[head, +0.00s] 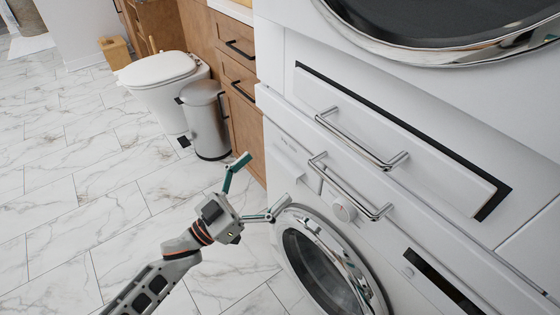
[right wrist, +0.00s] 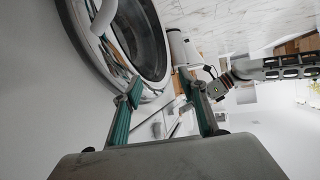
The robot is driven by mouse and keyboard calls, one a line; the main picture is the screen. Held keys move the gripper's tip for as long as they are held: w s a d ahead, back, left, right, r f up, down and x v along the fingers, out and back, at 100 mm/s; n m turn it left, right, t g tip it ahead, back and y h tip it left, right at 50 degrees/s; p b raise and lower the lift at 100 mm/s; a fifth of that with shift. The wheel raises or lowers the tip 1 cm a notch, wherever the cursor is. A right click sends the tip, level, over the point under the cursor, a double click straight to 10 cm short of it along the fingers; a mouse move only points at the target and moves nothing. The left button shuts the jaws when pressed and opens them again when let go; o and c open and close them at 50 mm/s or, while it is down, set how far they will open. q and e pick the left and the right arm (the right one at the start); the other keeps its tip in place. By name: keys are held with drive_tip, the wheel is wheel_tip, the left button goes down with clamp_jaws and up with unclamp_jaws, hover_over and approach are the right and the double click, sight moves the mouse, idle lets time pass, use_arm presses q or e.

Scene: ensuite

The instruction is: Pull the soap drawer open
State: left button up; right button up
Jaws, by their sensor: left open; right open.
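The lower washing machine's control panel (head: 292,150) carries a metal bar handle (head: 345,188), apparently the soap drawer's; the drawer's outline is hard to make out, but it looks shut. My left gripper (head: 264,180) is open and empty, left of this handle and apart from it, in front of the machine and near its round door (head: 322,265). My right gripper is outside the head view. In the right wrist view my right gripper (right wrist: 164,90) is open, with nothing between its teal fingers. A round glass door (right wrist: 140,40) shows beyond it.
Above the handle is a wide white drawer (head: 400,155) with its own bar handle (head: 362,140) and a dark gap around it. A steel bin (head: 206,118), a toilet (head: 160,80) and wooden cabinets (head: 236,75) stand behind. The marble floor (head: 90,190) at left is clear.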

sight(279, 164)
use_arm(q)
drive_tip(key=shift+x, duration=2.3)
drive_tip(key=shift+f, duration=0.1)
use_arm(e)
drive_tip(key=shift+w+a+r, duration=0.1)
drive_tip(key=shift+a, duration=0.05)
